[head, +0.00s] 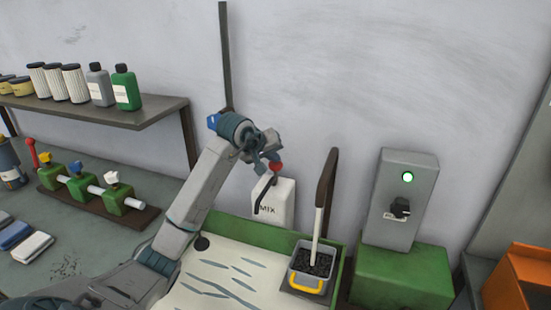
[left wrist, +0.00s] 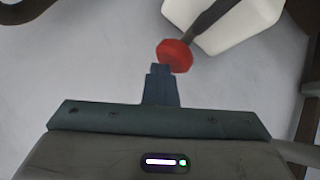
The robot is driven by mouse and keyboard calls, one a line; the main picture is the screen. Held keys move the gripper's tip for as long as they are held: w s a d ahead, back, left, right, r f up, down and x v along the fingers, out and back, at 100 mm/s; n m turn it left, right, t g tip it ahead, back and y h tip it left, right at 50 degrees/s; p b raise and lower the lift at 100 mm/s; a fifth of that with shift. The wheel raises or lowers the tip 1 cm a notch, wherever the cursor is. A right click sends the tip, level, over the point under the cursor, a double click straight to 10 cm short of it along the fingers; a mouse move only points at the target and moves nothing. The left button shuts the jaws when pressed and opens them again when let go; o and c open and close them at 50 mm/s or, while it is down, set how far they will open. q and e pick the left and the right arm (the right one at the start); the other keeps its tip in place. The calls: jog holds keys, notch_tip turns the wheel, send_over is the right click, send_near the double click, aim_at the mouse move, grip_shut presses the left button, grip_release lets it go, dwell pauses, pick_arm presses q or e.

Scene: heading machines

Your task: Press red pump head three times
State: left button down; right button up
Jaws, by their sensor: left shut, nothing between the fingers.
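The red pump head (head: 276,167) sits on top of a white container (head: 284,203) marked MIX, at the back of the green-edged tray. In the left wrist view the red pump head (left wrist: 174,56) is at the top centre, with a dark spout running to the upper right over the white container (left wrist: 228,22). My left gripper (head: 264,163) is shut and empty, its fingertips right beside the red pump head. In the left wrist view its fingertips (left wrist: 161,70) overlap the lower edge of the head; I cannot tell whether they touch. My right gripper is not in view.
A grey bucket (head: 292,279) with dark contents and a long handle stands in the tray. A grey box (head: 398,197) with a lit green button stands on a green block to the right. Green valves (head: 82,190) and a bottle shelf (head: 95,112) are at left.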

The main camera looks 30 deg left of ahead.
pick_arm(q)
jog(key=shift+f, duration=0.1)
jog(key=shift+w+r+p, duration=0.1)
jog(key=shift+r+p, duration=0.8)
jog(key=shift+r, duration=0.7)
jog(key=shift+r, duration=0.15)
notch_tip(320, 180, up, 5)
jog(key=p, duration=0.3)
dwell(1.9)
